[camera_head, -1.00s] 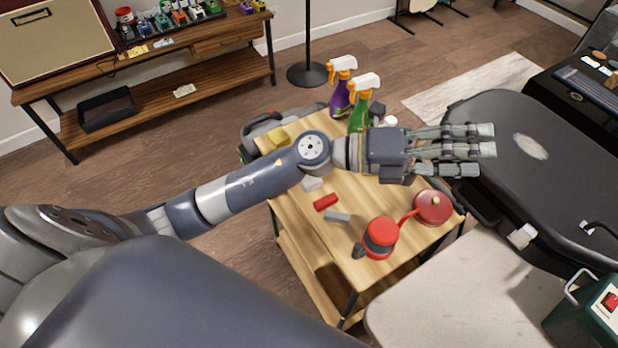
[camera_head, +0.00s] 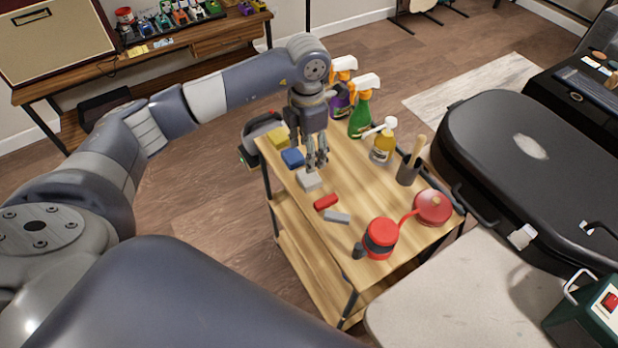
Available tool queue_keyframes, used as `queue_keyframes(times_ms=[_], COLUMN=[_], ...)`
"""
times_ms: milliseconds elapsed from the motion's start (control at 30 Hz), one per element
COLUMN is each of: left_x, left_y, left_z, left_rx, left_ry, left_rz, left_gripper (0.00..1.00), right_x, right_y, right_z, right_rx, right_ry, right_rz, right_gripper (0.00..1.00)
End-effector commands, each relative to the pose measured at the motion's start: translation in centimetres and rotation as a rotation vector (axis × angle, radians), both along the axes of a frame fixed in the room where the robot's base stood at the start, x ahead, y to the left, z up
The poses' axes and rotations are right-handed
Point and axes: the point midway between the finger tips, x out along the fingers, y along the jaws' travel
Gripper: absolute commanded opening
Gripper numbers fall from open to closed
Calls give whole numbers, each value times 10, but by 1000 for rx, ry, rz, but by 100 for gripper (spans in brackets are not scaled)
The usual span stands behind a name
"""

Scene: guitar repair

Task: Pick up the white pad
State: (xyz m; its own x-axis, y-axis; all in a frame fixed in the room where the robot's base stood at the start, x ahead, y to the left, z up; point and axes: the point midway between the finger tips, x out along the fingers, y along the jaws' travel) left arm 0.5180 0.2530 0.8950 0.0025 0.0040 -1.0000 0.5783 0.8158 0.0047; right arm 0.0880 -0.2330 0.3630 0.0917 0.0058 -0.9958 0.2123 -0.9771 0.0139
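The white pad (camera_head: 309,182) lies on the wooden cart top (camera_head: 358,187), in a row of small coloured pads near the cart's left edge. My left gripper (camera_head: 317,167) points down just behind the white pad, close above it. Its fingers look apart, with nothing held between them. Whether a fingertip touches the pad is hard to tell from this angle. The fingers partly cover the cart top behind the pad. My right gripper is out of view.
A blue pad (camera_head: 293,158) and yellow pad (camera_head: 279,138) lie behind; a red pad (camera_head: 326,202) and grey pad (camera_head: 337,217) lie in front. Spray bottles (camera_head: 360,118), a yellow bottle (camera_head: 382,146), a dark cup (camera_head: 408,172) and red containers (camera_head: 380,236) stand around the cart top.

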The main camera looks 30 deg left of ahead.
Motion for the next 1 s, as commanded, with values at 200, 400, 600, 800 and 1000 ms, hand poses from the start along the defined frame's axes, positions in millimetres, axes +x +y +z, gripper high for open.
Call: queue_keyframes(times_ms=[200, 400, 600, 800, 1000], left_x=[-2, -1, -1, 0, 0], left_y=[0, -1, 1, 1, 1], left_z=[-36, -51, -77, -99, -101], left_rx=[-1, -2, -3, -3, -3], left_ry=[7, 5, 7, 3, 2], left_rz=[-1, -1, 0, -2, -3], left_gripper=[60, 60, 60, 60, 60], right_x=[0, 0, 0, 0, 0], right_y=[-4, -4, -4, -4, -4], right_z=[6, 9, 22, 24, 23], right_rx=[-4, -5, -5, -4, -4], right_ry=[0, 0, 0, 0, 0], right_rz=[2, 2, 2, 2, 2], right_gripper=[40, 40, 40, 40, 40])
